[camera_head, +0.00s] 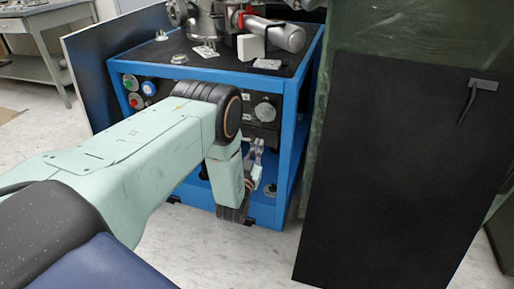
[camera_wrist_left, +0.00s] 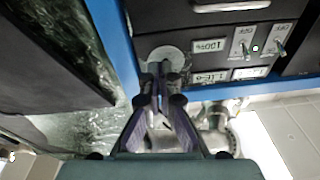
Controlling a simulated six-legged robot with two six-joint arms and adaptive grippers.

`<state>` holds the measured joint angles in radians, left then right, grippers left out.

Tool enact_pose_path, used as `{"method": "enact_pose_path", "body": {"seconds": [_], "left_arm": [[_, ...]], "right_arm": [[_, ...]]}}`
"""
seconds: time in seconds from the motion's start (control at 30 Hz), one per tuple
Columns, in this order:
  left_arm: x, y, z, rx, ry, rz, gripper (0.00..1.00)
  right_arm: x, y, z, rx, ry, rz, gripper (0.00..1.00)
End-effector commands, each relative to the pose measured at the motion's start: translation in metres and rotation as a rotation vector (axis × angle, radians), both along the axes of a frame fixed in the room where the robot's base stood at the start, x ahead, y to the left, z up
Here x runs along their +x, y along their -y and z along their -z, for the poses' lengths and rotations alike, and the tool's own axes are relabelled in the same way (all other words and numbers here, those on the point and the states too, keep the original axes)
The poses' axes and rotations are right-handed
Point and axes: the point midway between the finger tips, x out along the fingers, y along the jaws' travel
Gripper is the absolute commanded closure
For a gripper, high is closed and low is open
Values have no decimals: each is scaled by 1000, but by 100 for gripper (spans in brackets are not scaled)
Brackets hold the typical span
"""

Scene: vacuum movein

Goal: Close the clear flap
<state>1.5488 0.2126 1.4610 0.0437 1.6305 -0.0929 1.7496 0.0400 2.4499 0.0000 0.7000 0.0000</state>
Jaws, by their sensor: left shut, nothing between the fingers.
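The clear flap looks like the greenish see-through plastic sheet (camera_head: 418,48) at the upper right of the head view. It hangs behind a dark panel, which hides much of it. Crinkled clear plastic (camera_wrist_left: 76,28) also shows at the left of the left wrist view, beside a blue frame post. My left gripper (camera_head: 256,163) is in front of the blue-framed cart, left of the sheet and apart from it. In the left wrist view its fingers (camera_wrist_left: 160,95) are together and empty, in front of a round grey part. My right gripper is in neither view.
The blue-framed cart (camera_head: 289,140) carries metal vacuum parts on top and has switches and knobs on its front. A dark panel (camera_head: 400,175) with a handle (camera_head: 484,86) stands at the right. A desk (camera_head: 45,66) is at the far left. Pale floor (camera_head: 195,245) lies clear in front.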

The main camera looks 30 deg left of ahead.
Motion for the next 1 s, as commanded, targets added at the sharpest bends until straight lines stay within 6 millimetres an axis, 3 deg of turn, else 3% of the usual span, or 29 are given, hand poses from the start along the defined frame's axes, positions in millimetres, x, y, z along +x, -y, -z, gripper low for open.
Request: {"method": "enact_pose_path", "body": {"seconds": [0.6,1.0], "left_arm": [[-16,5,89,0,0,0,100],[-19,7,100,-6,-9,0,100]], "right_arm": [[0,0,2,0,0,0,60],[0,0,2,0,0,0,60]]}}
